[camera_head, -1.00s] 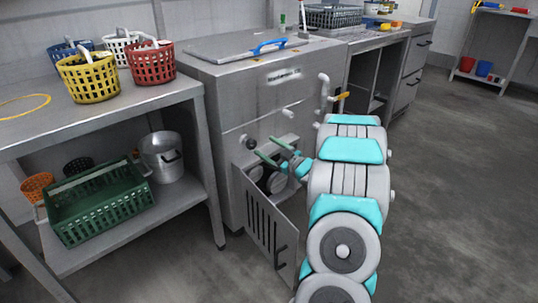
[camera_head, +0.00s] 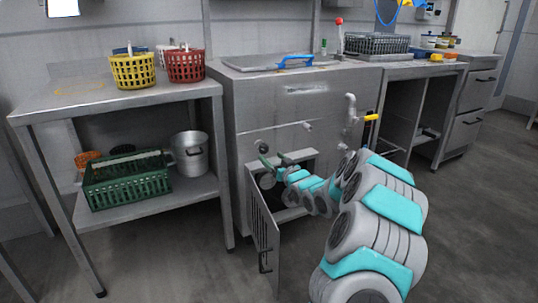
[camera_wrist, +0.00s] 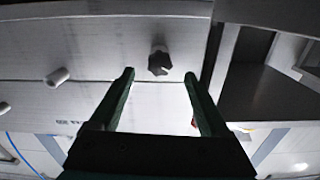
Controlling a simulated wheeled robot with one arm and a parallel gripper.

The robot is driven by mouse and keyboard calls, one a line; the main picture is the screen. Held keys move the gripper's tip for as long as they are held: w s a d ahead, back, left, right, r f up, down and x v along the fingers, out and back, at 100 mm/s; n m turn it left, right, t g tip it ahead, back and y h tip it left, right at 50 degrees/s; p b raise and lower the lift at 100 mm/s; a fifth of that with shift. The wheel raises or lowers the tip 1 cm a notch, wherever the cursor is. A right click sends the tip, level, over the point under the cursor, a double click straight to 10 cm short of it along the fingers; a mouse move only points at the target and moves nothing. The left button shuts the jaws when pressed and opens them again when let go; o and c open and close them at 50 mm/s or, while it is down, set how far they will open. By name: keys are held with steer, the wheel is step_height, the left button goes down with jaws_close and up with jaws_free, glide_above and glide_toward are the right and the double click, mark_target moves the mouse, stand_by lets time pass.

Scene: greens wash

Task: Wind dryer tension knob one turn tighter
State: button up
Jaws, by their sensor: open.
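A dark lobed knob (camera_wrist: 159,62) sits on the grey front panel in the wrist view, just beyond the gap between my fingertips. In the head view a small dark knob (camera_head: 263,147) shows on the washer front, above the open compartment and close to my fingers. My gripper (camera_wrist: 159,76) is open, with its two green fingers apart and nothing between them. The fingers look short of the knob; I cannot tell the exact distance.
The washer's slotted door (camera_head: 262,240) hangs open below my arm. A steel table (camera_head: 95,98) with baskets stands left. Floor in front is clear.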

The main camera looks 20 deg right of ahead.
mark_target(265, 151)
steer(key=shift+w+a, duration=0.1)
steer(key=shift+w, duration=3.25)
jaws_close()
